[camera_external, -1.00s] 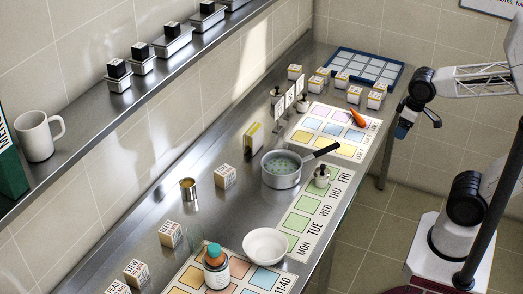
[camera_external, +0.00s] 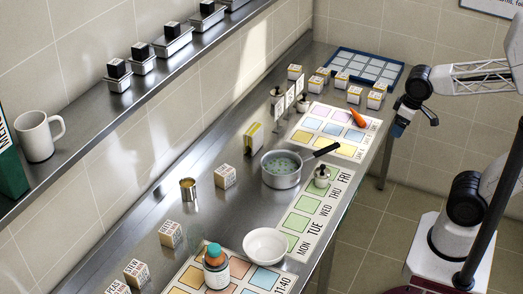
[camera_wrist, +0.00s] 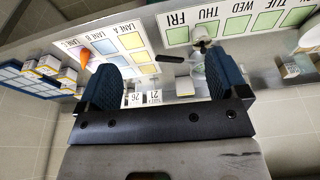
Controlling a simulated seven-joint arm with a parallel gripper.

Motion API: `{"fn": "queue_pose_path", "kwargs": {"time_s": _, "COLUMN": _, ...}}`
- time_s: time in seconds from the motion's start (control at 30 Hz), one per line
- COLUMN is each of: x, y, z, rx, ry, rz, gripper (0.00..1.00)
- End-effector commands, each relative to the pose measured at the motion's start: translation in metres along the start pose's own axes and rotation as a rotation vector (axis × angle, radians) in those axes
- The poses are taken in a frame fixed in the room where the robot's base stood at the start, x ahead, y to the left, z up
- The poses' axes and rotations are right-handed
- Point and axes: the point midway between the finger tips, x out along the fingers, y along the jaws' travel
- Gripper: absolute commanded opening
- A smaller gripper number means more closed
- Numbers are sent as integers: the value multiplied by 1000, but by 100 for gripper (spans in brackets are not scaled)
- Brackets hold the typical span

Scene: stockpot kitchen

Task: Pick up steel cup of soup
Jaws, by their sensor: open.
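The steel cup of soup (camera_external: 188,189) stands upright on the steel counter, left of the middle in the external view. It is a small metal cup with yellowish-brown contents showing at its rim. My gripper (camera_external: 399,130) is at the right, beyond the counter's right edge and far from the cup. In the wrist view, my gripper (camera_wrist: 164,80) has its two dark fingers spread wide with nothing held between them. I cannot make out the cup in the wrist view.
A saucepan (camera_external: 281,176) with greenish contents stands right of the cup, its dark handle pointing right. A labelled block (camera_external: 225,177) is close beside the cup. A shelf (camera_external: 95,112) runs above the counter's left side.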

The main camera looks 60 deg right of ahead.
Motion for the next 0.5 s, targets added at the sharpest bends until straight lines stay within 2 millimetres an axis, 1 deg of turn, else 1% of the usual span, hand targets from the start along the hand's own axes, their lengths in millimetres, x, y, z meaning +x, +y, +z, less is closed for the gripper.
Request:
{"fn": "queue_pose_path", "kwargs": {"time_s": 0.17, "x": -4, "y": -7, "z": -28, "rx": 53, "ry": -12, "rz": -3, "gripper": 92}}
{"fn": "queue_pose_path", "kwargs": {"time_s": 0.27, "x": -7, "y": -12, "z": -50, "rx": 98, "ry": -20, "rz": -4, "gripper": 92}}
{"fn": "queue_pose_path", "kwargs": {"time_s": 0.5, "x": -10, "y": -29, "z": -109, "rx": 218, "ry": -40, "rz": -6, "gripper": 92}}
